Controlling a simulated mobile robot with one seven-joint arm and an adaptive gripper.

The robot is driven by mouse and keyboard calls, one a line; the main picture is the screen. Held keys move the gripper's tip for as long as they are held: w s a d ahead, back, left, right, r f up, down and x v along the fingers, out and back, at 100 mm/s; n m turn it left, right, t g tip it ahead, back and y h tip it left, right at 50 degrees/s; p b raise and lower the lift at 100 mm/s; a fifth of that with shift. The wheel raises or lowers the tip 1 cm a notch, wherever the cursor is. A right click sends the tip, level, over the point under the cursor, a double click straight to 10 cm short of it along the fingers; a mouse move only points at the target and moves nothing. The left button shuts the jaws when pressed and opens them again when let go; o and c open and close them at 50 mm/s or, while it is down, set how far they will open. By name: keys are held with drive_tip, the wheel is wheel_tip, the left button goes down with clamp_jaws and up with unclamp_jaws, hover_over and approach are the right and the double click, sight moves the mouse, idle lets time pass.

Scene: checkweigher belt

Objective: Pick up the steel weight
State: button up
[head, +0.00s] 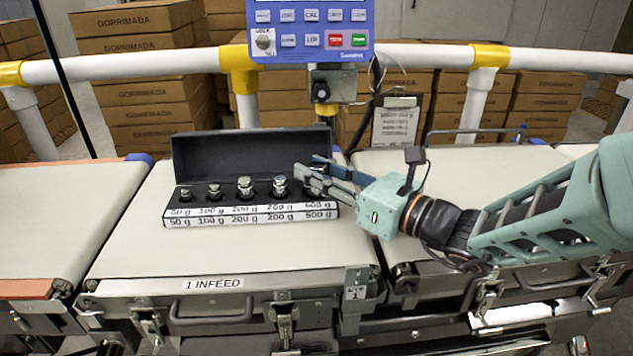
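Several steel knob-topped weights stand in a row in an open black case (250,154) on the infeed belt. Its front label reads 50 g, 100 g, 200 g, 200 g and 500 g from left to right. The clearest are the 50 g weight (185,194), the 100 g weight (214,192), and two 200 g weights (245,188) (280,186). My gripper (307,168) reaches in from the right over the 500 g place. Its two fingers show some gap, but they hide most of that place, so I cannot tell whether they touch or hold a weight.
The case's raised lid stands behind the weights. The infeed belt (135,232) is bare left and in front of the case. A white rail (130,66), a blue control panel (312,30) and a clipboard (395,122) stand behind. Stacked cartons (150,100) fill the background.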

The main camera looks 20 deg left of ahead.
clamp_jaws()
drive_tip(key=shift+r, duration=0.15)
